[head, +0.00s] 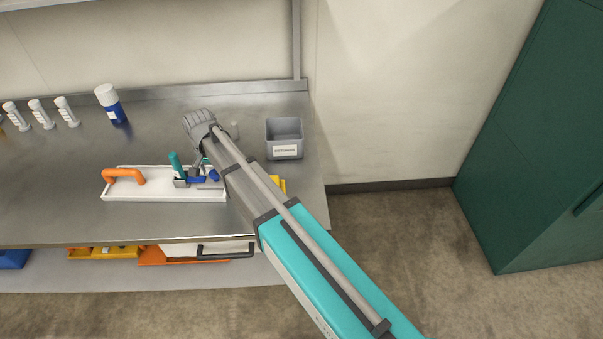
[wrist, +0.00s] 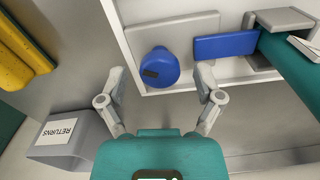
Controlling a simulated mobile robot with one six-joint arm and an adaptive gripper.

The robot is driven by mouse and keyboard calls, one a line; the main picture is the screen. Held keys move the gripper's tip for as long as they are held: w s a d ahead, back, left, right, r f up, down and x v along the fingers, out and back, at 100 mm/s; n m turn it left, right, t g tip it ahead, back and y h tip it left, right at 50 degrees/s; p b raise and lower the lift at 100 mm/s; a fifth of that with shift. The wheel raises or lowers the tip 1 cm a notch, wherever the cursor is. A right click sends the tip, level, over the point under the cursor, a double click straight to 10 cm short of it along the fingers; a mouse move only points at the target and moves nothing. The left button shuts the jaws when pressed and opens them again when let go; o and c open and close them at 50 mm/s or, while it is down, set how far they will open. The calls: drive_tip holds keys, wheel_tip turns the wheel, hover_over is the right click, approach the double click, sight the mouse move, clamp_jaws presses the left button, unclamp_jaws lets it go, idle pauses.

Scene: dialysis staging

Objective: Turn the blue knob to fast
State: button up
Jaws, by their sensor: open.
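The blue knob (wrist: 162,66) is round with a dark mark on its lower left side. It sits on a grey plate (wrist: 190,28) in the white tray (wrist: 255,77). In the head view the knob (head: 214,175) shows beside my arm. In the wrist view my gripper (wrist: 161,82) is open, one finger to the left of the knob and one to the right, both apart from it in the picture. I cannot tell the height gap. In the head view my arm mostly hides my gripper. No fast marking is readable.
Right of the knob are a blue bar (wrist: 226,46) and a teal handle (wrist: 285,58). An orange handle (head: 124,175) stands on the tray's left. A grey returns bin (wrist: 72,140) and a yellow object (wrist: 20,55) lie left in the wrist view. The bench (head: 60,185) has bare room.

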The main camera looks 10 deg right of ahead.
drive_tip(key=shift+n, duration=0.3)
